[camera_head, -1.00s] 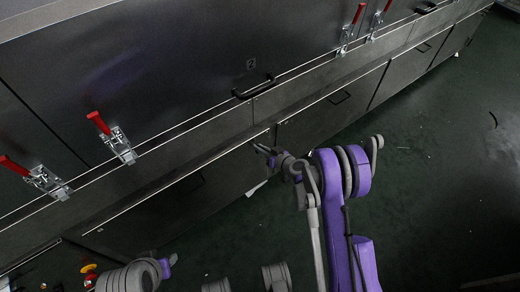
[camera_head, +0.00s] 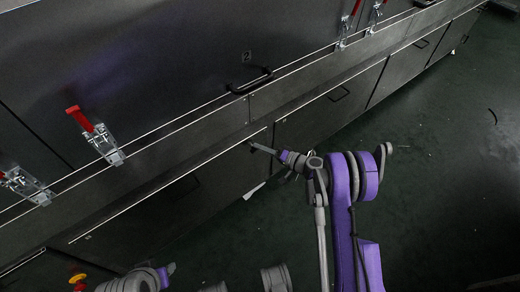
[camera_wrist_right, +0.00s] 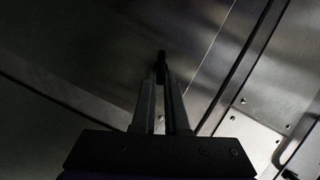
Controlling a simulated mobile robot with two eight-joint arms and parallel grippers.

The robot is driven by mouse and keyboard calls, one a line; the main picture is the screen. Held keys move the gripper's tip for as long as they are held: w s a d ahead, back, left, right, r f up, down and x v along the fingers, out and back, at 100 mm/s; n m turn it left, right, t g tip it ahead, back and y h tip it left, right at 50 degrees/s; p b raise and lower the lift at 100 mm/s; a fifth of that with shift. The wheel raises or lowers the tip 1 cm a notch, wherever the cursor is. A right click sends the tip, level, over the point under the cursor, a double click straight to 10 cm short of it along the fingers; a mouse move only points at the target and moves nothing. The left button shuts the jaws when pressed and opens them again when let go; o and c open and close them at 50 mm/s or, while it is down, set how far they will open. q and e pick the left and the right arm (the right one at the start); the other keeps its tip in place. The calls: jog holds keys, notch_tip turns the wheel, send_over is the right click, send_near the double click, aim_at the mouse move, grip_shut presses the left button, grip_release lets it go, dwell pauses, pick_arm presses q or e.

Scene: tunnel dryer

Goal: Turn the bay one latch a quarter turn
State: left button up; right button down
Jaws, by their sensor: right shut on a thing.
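My right gripper (camera_head: 262,149) reaches from the purple arm to the front of a lower dark door (camera_head: 190,192), near that door's right edge. In the right wrist view the two long fingers (camera_wrist_right: 161,80) are close together, shut on a small dark piece (camera_wrist_right: 162,60) at their tips. It looks like a latch on the door face, but it is too small and dark to tell its shape or angle. My left gripper is not in view.
Red-handled toggle clamps (camera_head: 103,142) line the ledge above, at left and top right. A black bar handle (camera_head: 250,81) sits above my right gripper. More lower doors (camera_head: 345,95) run to the right. The dark green floor (camera_head: 450,150) is largely clear.

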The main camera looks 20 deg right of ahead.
jog(key=shift+d+f+m+t+y+b, duration=0.1)
jog(key=shift+f+m+t+y+b, duration=0.15)
jog(key=shift+m, duration=0.7)
jog(key=shift+f+m+t+y+b, duration=0.1)
jog(key=shift+m+t+y, duration=0.2)
jog(key=shift+m, duration=0.65)
jog(key=c, duration=0.9)
grip_release()
jog(key=shift+c, duration=0.2)
jog(key=p+v, duration=0.2)
jog(key=v, duration=0.8)
jog(key=shift+s+d, duration=0.2)
jog(key=shift+d, duration=0.15)
